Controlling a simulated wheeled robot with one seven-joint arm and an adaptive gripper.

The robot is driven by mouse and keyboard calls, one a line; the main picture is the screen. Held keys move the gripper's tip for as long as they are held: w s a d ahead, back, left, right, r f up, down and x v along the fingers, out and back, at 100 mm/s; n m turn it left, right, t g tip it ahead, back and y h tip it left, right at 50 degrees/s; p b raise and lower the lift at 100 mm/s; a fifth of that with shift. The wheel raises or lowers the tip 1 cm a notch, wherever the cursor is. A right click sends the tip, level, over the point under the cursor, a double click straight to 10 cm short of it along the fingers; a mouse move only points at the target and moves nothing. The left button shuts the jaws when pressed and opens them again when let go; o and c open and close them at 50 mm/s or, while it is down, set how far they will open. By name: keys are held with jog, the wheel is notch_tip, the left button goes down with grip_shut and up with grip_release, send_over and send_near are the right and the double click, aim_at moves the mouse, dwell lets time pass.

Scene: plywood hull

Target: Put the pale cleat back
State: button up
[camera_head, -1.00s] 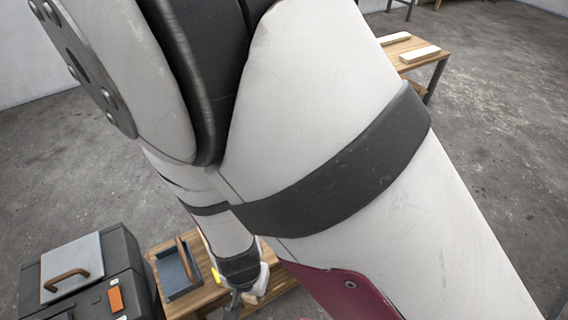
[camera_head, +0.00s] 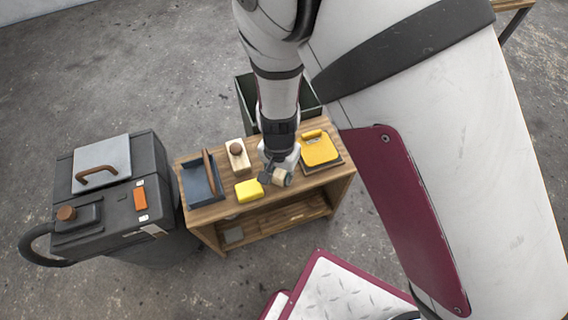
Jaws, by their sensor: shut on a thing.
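My gripper (camera_head: 276,178) is low over the wooden bench (camera_head: 215,215), its fingers shut on a small pale tan piece (camera_head: 283,177), which I take to be the pale cleat. Only a short rounded end of it shows; the fingers and wrist hide the rest. I cannot tell whether it touches the bench top. The gripper is between a yellow block (camera_head: 249,191) on its left and a yellow tool (camera_head: 319,151) on its right.
A pale block with a brown knob (camera_head: 237,156) and a dark tray (camera_head: 202,183) with a brown handle are on the bench's left part. A dark vacuum-like machine (camera_head: 120,215) stands left of it. A dark open bin (camera_head: 245,98) is behind.

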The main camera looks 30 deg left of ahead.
aim_at(280, 171)
jog(key=shift+f, duration=0.15)
jog(key=o, duration=1)
jog(key=shift+o, duration=0.2)
notch_tip(280, 171, up, 12)
jog(key=p, duration=0.4)
jog(key=shift+p, duration=0.35)
jog(key=shift+r, duration=0.25)
